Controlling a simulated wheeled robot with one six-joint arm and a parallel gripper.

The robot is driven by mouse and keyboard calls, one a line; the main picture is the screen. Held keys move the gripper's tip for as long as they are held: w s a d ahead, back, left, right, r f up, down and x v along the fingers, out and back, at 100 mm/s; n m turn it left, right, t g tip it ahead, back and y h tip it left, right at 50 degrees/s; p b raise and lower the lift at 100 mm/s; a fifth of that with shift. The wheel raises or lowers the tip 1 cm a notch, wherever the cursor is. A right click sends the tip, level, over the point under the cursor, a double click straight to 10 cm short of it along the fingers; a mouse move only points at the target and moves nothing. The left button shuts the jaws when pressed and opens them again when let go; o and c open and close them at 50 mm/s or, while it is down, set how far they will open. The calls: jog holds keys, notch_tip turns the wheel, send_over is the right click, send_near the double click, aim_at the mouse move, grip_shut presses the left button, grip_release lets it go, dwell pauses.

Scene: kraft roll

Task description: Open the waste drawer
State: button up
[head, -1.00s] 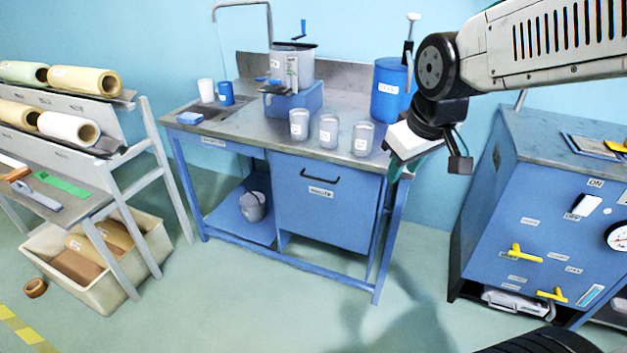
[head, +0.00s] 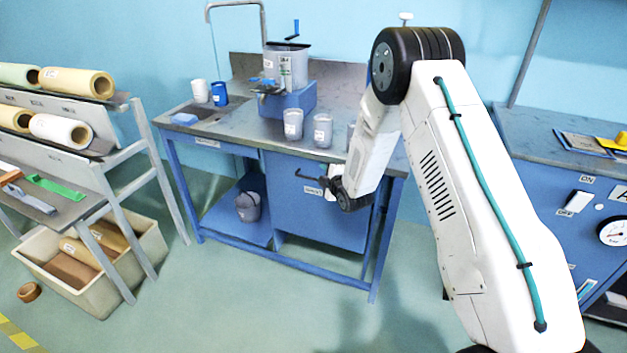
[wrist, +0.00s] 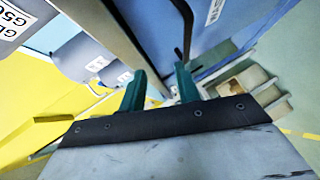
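The blue waste drawer (head: 315,225) is under the steel bench and looks closed, its front flush with the frame. Its dark bar handle (head: 306,176) is near the top of the front, with a white label below; my gripper hides the handle's right part. My gripper (head: 331,187) is in front of the drawer's upper right area, close to the handle. In the wrist view my gripper (wrist: 160,76) has its two teal fingers apart with nothing between them. The handle (wrist: 184,25) lies just beyond the right finger there, with the blue drawer front (wrist: 215,50) beside it.
The bench top (head: 240,130) carries grey cups (head: 322,131) near its front edge, above my gripper. A bucket (head: 248,206) stands on the lower shelf left of the drawer. A roll rack (head: 120,185) is at left and a blue cabinet (head: 545,190) at right. The floor before the drawer is clear.

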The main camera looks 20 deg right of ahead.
jog(key=n+t, duration=0.1)
jog(key=n, duration=0.1)
send_near(313, 179)
jog(key=r+x, duration=0.1)
jog(key=x, duration=0.2)
jog(key=f, duration=0.2)
jog(key=shift+t+y, duration=0.3)
jog(key=shift+y, duration=0.1)
jog(key=x, duration=0.7)
jog(key=shift+w+d+r, duration=0.15)
jog(key=shift+w+d, duration=0.1)
jog(key=shift+w, duration=0.05)
grip_shut()
